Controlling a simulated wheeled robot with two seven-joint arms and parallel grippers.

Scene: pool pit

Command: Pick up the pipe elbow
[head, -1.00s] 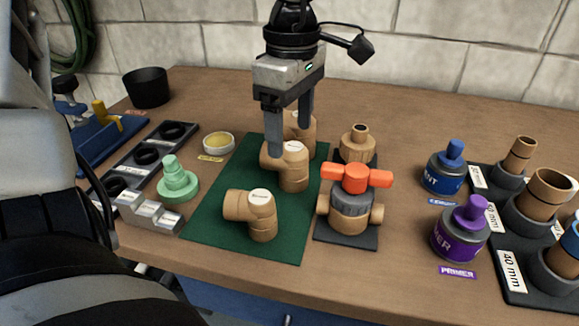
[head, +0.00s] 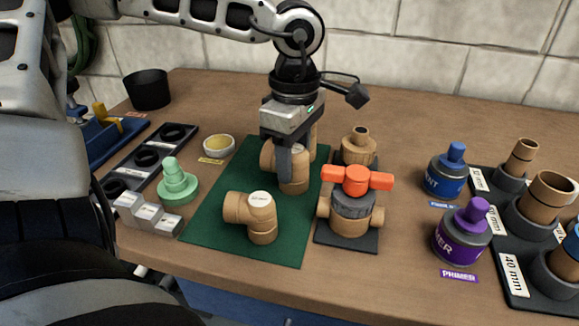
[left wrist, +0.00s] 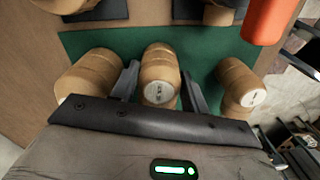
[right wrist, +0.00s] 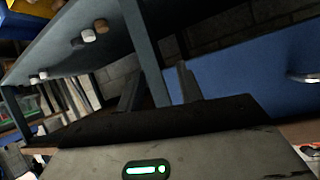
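Several tan pipe elbows with white round labels stand on a green mat (head: 212,228). The front elbow (head: 262,222) stands clear of the gripper in the head view. My left gripper (head: 292,168) is lowered over the middle elbow (head: 295,183), pointing down. In the left wrist view the middle elbow (left wrist: 159,75) sits between the two spread fingers, with narrow gaps at its sides. A back elbow (head: 313,138) is partly hidden behind the gripper. My right gripper (right wrist: 158,88) shows only in its wrist view, its fingers apart with nothing between them.
A valve with an orange handle (head: 356,179) stands close right of the mat. A green stepped part (head: 177,186) and a yellow-filled dish (head: 219,146) are to the left. Blue (head: 444,175) and purple (head: 462,236) bottles stand right. A blue panel (right wrist: 235,60) is near my right gripper.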

